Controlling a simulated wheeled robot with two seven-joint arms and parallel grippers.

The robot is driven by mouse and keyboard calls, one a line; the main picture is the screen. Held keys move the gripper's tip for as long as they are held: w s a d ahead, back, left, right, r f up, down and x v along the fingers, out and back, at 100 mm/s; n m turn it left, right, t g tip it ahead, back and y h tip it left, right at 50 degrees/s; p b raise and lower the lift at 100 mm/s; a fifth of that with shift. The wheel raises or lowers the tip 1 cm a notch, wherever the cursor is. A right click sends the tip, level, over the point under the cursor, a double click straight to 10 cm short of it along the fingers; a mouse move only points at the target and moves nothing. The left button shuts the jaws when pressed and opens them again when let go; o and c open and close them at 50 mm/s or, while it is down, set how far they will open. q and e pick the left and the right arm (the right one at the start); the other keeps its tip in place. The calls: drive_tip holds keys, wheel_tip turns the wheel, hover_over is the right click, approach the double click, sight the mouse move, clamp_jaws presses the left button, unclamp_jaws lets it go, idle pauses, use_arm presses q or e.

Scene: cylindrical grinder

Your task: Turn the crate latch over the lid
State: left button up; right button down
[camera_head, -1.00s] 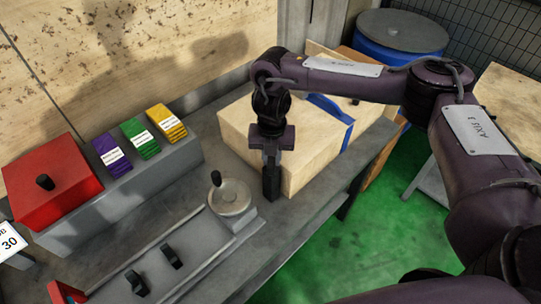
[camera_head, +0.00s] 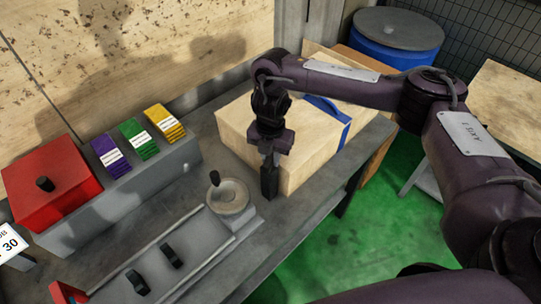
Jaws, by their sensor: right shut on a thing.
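The wooden crate (camera_head: 312,160) stands on the grey bench, with a pale wooden lid and a blue strap (camera_head: 334,112) over its right part. My right gripper (camera_head: 270,186) points down against the crate's front face, near its left part. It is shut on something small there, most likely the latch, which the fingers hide. I cannot tell how the latch is turned. My left gripper is not in view.
A handwheel (camera_head: 229,195) stands on the bench just left of my right gripper. A red box (camera_head: 50,185) and purple, green and yellow packs (camera_head: 139,138) stand further left. A blue barrel (camera_head: 396,42) is behind the crate. Green floor lies right of the bench.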

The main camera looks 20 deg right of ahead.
drive_tip(key=shift+w+r, duration=0.1)
drive_tip(key=shift+w, duration=0.05)
drive_tip(key=c, duration=1.3)
unclamp_jaws()
wheel_tip(320, 180, up, 8)
drive_tip(key=shift+f, duration=0.2)
